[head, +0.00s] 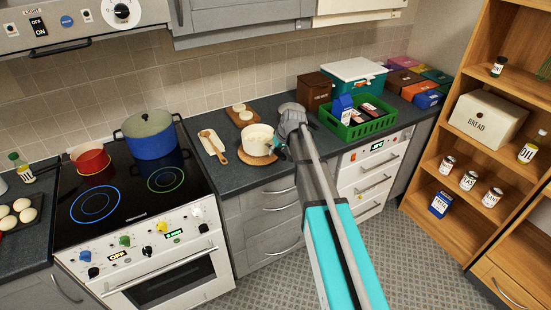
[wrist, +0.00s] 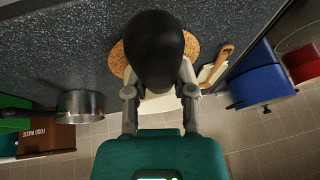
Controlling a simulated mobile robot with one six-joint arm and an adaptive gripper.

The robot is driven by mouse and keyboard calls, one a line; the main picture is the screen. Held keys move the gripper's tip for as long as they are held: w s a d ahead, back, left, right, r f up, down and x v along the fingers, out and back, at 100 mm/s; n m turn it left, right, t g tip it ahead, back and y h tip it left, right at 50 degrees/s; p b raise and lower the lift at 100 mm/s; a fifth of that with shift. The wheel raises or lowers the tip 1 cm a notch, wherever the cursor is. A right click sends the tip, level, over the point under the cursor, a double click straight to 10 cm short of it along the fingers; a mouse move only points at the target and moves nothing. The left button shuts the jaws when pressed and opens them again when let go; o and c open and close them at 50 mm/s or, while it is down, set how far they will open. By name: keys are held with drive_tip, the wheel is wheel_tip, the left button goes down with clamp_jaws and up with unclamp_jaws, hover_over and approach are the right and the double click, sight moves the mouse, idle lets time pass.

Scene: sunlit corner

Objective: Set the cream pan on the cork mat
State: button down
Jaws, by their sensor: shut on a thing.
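The cream pan (head: 257,135) is upright over the round cork mat (head: 251,160) on the dark worktop, right of the stove. Mat edge shows on the left and front of the pan. I cannot tell whether its base touches the mat. My gripper (head: 280,148) is at the pan's right side, shut on its handle. In the wrist view, the dark handle (wrist: 155,50) fills the space beyond my fingers (wrist: 160,92) and covers much of the cork mat (wrist: 118,60). Part of the cream pan (wrist: 158,107) shows between the fingers.
A white board with a wooden spoon (head: 214,144) lies left of the mat. A small wooden board with cups (head: 240,113) is behind. A metal pan (wrist: 82,105) stands near the brown food waste bin (head: 313,92). A green crate (head: 357,120) is to the right.

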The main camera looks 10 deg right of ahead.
drive_tip(key=shift+f+b, duration=0.7)
drive_tip(key=shift+f, duration=0.25)
drive_tip(key=shift+c, duration=2.3)
unclamp_jaws()
drive_tip(key=shift+s+r, duration=0.1)
drive_tip(key=shift+r, duration=0.05)
drive_tip(key=p+v, duration=1.1)
drive_tip(key=shift+d+r, duration=0.15)
drive_tip(key=shift+r, duration=0.15)
drive_tip(key=shift+s, duration=0.15)
